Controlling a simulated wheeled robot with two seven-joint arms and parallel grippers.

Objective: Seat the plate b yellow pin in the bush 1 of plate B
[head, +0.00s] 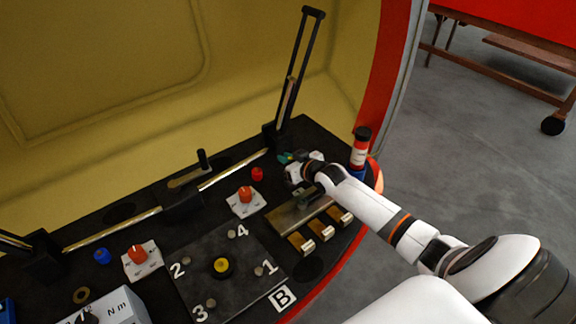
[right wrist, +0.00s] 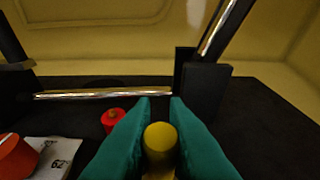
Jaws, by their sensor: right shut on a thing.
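Plate B (head: 233,296) is a dark square plate at the bottom centre of the head view, marked 1 to 4 with a B label beside it. Bush 1 (head: 259,271) is a small grey round piece beside the number 1. A yellow round piece in a black ring (head: 221,266) sits at the plate's middle. My right gripper (head: 285,157) is beyond the plate, at the panel's far right. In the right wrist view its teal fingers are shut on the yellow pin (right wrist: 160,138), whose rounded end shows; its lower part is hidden. My left gripper is not in view.
A tall black lever (head: 295,75) rises close to my right gripper. A red-and-white cylinder (head: 360,150) stands right of it. A red button (head: 257,174) and red knobs (head: 246,194) lie between gripper and plate. Brass blocks (head: 320,229) are right of the plate.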

